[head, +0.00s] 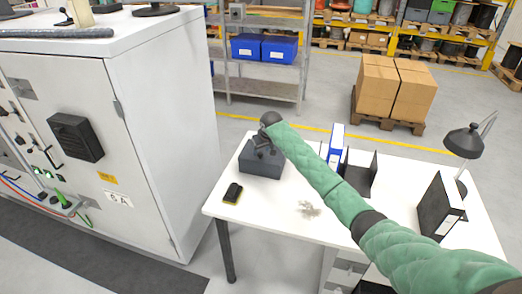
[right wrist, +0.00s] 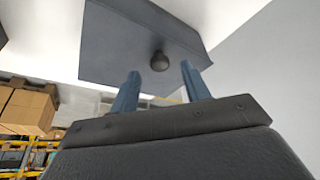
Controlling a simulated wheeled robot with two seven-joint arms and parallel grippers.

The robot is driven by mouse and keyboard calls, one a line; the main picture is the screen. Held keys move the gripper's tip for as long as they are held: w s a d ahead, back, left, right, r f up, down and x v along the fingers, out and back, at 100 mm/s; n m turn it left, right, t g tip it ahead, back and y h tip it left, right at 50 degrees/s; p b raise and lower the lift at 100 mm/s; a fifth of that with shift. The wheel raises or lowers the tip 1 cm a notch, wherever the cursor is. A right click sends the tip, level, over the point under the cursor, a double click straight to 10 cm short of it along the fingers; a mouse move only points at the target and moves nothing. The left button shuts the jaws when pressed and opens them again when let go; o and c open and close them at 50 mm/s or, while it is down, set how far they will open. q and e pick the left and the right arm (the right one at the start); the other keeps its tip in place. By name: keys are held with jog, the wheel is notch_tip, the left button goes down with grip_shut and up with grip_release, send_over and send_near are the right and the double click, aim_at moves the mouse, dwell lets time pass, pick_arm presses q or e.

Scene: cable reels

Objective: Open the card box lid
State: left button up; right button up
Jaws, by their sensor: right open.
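The card box (head: 260,166) is a dark grey box on the left part of the white table, and its lid looks shut. In the right wrist view the box's grey lid (right wrist: 115,40) fills the top, with a round dark knob (right wrist: 159,61) on it. My right gripper (head: 263,148) is over the box, partly hidden by its own wrist. In the wrist view its two blue fingers (right wrist: 160,70) are apart and empty, and the knob shows between their tips. I cannot tell whether they touch it. My left gripper is not in view.
A black and yellow device (head: 233,193) lies in front of the box. Blue and black binders (head: 336,140) and a black lamp (head: 465,141) stand to the right on the table (head: 285,220). A tall white cabinet (head: 150,130) is at the left.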

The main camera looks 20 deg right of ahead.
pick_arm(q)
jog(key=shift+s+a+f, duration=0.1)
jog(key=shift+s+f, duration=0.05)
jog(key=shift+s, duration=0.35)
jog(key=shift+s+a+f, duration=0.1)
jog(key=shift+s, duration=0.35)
pick_arm(e)
jog(key=shift+x, duration=1.15)
jog(key=shift+s, duration=0.1)
grip_shut()
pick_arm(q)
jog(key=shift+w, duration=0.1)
